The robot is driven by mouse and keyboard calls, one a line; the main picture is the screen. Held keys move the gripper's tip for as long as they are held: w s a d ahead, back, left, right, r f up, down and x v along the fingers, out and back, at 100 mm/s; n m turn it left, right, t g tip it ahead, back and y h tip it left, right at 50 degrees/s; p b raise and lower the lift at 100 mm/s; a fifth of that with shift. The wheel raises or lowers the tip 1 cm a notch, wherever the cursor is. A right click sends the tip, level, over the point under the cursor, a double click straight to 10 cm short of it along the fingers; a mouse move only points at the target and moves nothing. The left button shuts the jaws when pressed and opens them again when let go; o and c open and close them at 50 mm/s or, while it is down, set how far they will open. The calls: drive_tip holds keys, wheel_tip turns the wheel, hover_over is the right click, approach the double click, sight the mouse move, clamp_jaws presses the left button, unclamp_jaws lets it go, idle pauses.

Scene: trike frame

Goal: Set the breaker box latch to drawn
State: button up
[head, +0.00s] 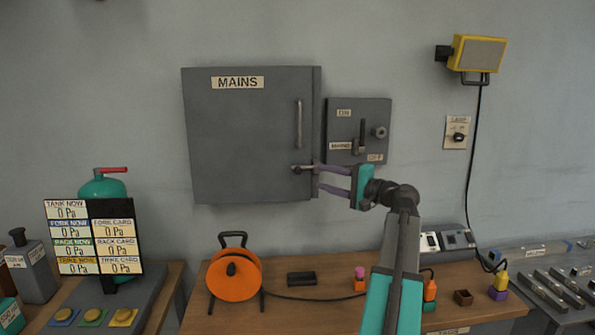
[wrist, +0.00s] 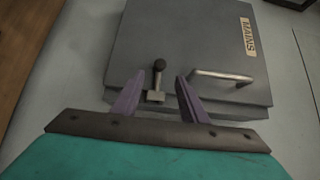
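The grey breaker box (head: 240,145) marked MAINS hangs on the wall with its door shut. Its latch (head: 302,169) is a small bolt with a dark knob near the door's lower right edge, below the upright handle (head: 298,124). In the wrist view the latch (wrist: 157,80) shows a dark round knob on a stem above a pale block. My gripper (head: 317,176) is at the latch from the right, its purple fingers apart. In the wrist view the fingers (wrist: 155,92) stand on either side of the latch, with visible gaps. I cannot tell whether the latch is drawn.
A grey switch panel (head: 377,110) with a lever and knob is on the wall just right of the box, close behind my gripper. An orange cable reel (head: 234,274) and a dark block (head: 301,278) stand on the wooden bench (head: 200,319) below. The wall left of the box is clear.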

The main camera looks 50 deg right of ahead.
sight(301, 171)
drive_tip(key=w, duration=0.3)
drive_tip(key=w+p, duration=0.1)
drive_tip(key=w, duration=0.3)
drive_tip(key=w+a+p, duration=0.1)
drive_tip(key=w, duration=0.3)
drive_tip(key=shift+w, duration=0.1)
drive_tip(key=shift+c, duration=0.5)
clamp_jaws()
